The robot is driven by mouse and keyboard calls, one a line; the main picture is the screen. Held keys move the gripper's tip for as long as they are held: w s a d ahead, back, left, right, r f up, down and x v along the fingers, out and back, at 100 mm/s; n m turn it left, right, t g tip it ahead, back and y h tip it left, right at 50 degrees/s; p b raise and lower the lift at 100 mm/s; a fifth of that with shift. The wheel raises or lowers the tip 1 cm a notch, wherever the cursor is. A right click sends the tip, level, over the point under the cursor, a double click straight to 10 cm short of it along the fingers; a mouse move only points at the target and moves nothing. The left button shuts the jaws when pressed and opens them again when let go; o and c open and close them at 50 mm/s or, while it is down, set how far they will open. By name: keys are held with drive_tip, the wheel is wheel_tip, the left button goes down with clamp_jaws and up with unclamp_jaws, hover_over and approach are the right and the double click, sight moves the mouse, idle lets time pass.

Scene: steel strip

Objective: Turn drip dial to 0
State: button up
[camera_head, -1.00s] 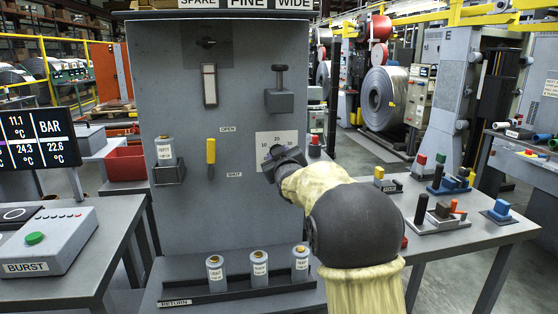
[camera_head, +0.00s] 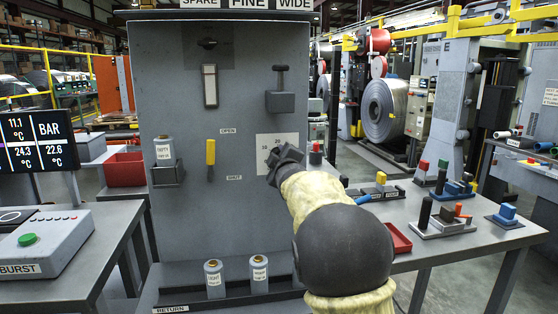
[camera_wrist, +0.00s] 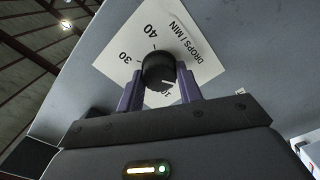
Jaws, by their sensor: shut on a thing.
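The drip dial (camera_wrist: 158,66) is a round black knob on a white scale plate (camera_wrist: 180,38) lettered DROPS / MIN, with 40 and 30 legible in the wrist view. A pale line on the knob points down toward the gripper, near a partly hidden number. My gripper (camera_wrist: 159,88) has purple fingers on either side of the knob and is shut on it. In the head view my gripper (camera_head: 285,163) is against the lower right of the plate (camera_head: 272,143) and hides the dial.
Left of the plate is a yellow lever (camera_head: 210,152) between OPEN and SHUT labels. A side table (camera_head: 470,238) at right holds small blocks and a red tray (camera_head: 397,238).

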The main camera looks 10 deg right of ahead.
drive_tip(key=shift+d+f, duration=0.1)
drive_tip(key=shift+f, duration=0.1)
drive_tip(key=o, duration=0.9)
drive_tip(key=shift+o, duration=0.4)
drive_tip(key=shift+r, duration=0.1)
drive_tip(key=s, duration=1.7)
drive_tip(key=shift+s+b, duration=0.25)
drive_tip(key=shift+b, duration=0.2)
